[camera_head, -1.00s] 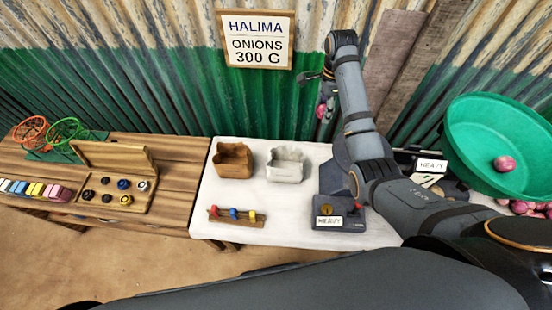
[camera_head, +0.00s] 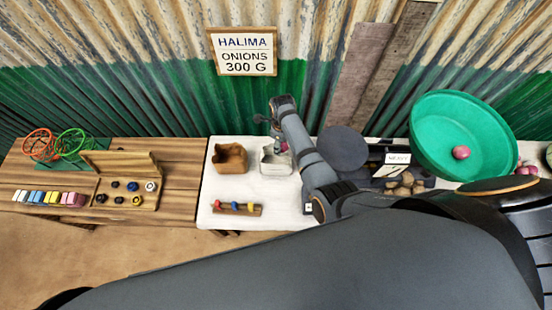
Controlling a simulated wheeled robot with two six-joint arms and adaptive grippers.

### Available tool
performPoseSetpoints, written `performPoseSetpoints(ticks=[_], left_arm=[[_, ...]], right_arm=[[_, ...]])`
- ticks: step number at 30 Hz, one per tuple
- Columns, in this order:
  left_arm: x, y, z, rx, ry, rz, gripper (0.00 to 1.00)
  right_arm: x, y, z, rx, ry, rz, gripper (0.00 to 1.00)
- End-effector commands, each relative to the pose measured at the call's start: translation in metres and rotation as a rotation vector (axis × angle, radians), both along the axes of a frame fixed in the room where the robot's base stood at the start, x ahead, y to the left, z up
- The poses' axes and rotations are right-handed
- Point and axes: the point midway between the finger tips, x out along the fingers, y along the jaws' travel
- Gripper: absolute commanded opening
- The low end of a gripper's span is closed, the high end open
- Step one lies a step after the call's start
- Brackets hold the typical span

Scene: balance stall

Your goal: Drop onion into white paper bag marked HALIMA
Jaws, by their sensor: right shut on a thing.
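A white paper bag (camera_head: 268,166) stands open on the white tabletop, right of a brown paper bag. I cannot make out a name on it. My right gripper (camera_head: 279,140) points down over the white bag and is shut on a small pink-purple onion (camera_head: 284,147). The onion shows at the bag's opening, toward its right side. I cannot tell whether it is above the rim or partly inside. My left gripper is not in view.
A brown paper bag (camera_head: 230,158) stands close left of the white one. A rack with coloured pegs (camera_head: 236,209) lies in front. A sign (camera_head: 242,52) reading HALIMA ONIONS 300 G hangs behind. A green basin (camera_head: 431,146) with an onion is at right.

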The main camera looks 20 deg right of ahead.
Motion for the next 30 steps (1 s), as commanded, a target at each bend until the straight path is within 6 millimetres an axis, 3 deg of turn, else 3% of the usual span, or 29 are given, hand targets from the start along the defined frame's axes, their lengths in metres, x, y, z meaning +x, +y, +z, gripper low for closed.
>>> performPoseSetpoints(ticks=[8, 13, 23, 24, 30], left_arm=[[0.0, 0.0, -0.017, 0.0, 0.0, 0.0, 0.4], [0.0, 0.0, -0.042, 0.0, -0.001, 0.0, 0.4], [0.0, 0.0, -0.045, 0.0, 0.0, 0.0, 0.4], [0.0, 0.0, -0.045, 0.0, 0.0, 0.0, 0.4], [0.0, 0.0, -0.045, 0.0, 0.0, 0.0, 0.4]], right_arm=[[0.0, 0.0, -0.03, 0.0, 0.002, 0.002, 0.18], [0.0, 0.0, -0.055, 0.001, -0.001, 0.001, 0.18], [0.0, 0.0, -0.058, 0.001, -0.001, 0.002, 0.18], [0.0, 0.0, -0.058, 0.001, -0.001, 0.002, 0.52], [0.0, 0.0, -0.058, 0.001, -0.001, 0.002, 0.76]])
